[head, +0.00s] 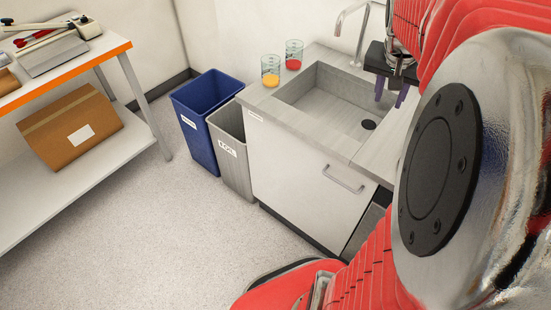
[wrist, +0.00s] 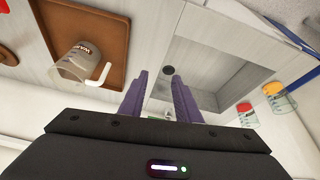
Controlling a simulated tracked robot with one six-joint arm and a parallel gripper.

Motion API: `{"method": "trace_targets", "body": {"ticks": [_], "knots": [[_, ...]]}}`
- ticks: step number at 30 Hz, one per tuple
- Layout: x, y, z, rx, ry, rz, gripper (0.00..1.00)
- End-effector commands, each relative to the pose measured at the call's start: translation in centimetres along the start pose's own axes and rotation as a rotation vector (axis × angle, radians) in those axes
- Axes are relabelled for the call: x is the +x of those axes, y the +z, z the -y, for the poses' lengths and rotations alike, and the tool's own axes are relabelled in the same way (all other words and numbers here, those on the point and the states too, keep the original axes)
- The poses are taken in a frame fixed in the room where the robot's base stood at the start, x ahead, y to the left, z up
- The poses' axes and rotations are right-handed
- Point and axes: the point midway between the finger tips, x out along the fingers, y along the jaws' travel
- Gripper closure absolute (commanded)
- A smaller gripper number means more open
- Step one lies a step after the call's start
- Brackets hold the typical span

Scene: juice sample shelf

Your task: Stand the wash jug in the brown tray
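The wash jug (wrist: 75,65), a clear cup with a white handle and dark lettering, shows in the wrist view, which looks upside down. Its base appears to rest inside the brown tray (wrist: 118,30), near one side, and it looks upright. My gripper (wrist: 158,88) has two purple fingers, spread apart with nothing between them. It is beside the jug's handle in the picture, apart from it. In the head view my gripper (head: 391,92) is above the counter right of the sink. The jug and tray are hidden there behind my arm.
The sink (head: 335,98) is set in the counter. Beakers of orange (head: 270,72) and red (head: 293,56) liquid stand at its back left corner. A tap (head: 345,25) rises behind it. Blue (head: 203,115) and grey (head: 232,145) bins stand left. The floor in front is clear.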

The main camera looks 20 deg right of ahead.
Motion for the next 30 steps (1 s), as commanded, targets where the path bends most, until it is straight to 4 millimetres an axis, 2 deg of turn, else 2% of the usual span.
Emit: {"method": "trace_targets", "body": {"ticks": [1,6,9,15,21,24,27,30], "knots": [[-1.1,1.4,1.8,-0.052,-0.026,-0.008,0.70],[-4.0,6.5,6.5,-0.216,-0.108,-0.024,0.70],[-5.5,9.8,8.7,-0.312,-0.157,-0.033,0.70],[-8.1,16.5,11.8,-0.504,-0.257,-0.054,0.70],[-10.0,23.3,13.4,-0.695,-0.358,-0.075,0.70],[-10.5,26.1,13.6,-0.774,-0.401,-0.084,0.70],[-10.7,27.8,13.6,-0.826,-0.429,-0.089,0.70],[-10.7,28.6,13.5,-0.848,-0.440,-0.091,0.70]]}}
